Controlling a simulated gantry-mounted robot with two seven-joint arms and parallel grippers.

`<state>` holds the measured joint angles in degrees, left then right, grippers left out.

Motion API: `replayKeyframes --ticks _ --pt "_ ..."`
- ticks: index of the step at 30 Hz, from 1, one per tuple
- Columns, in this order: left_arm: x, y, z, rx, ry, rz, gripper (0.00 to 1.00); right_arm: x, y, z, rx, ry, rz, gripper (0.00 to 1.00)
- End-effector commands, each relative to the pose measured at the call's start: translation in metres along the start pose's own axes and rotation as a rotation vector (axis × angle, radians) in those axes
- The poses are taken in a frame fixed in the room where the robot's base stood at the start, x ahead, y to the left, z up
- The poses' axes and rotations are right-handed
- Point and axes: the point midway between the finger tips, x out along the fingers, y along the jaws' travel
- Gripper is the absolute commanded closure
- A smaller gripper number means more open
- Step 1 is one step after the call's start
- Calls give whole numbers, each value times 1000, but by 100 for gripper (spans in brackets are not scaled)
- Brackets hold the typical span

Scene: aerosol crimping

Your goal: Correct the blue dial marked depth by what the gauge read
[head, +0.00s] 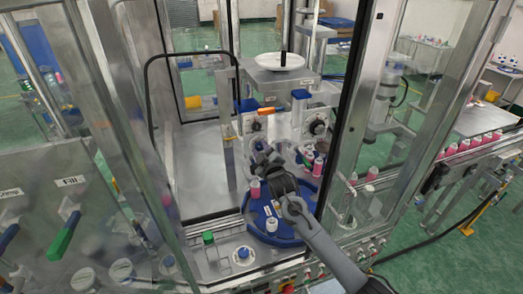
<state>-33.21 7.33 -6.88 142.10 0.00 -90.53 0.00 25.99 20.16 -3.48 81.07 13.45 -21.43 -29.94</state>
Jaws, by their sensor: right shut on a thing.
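My right gripper (264,157) reaches from the lower right into the machine, above the blue round table. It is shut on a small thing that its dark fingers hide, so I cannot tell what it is. Just behind it, on the grey head of the machine, are a left dial (258,125) and a right dial (318,127), each with a pale face. Their markings are too small to read, and I cannot tell which is marked depth. I cannot make out a gauge or its reading. My left gripper is not in view.
The blue round table (256,222) carries pink cans, one (255,189) beside my gripper. Metal door frames flank the opening. A row of pink cans (465,145) stands on the conveyor at right.

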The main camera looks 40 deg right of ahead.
Motion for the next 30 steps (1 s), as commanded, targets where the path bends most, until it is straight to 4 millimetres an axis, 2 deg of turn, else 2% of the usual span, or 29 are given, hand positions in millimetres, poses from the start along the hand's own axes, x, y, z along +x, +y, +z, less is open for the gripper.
replayKeyframes --ticks 5,6,11,23,30 --pt "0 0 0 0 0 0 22 0 0 0 0 0 0 95" --pt "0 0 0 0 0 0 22 0 0 0 0 0 0 62" --pt "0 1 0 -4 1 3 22 0 0 0 1 0 0 39" --pt "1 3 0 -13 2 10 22 -5 0 0 1 1 0 39" --pt "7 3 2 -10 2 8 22 -32 -2 1 0 2 -1 39"
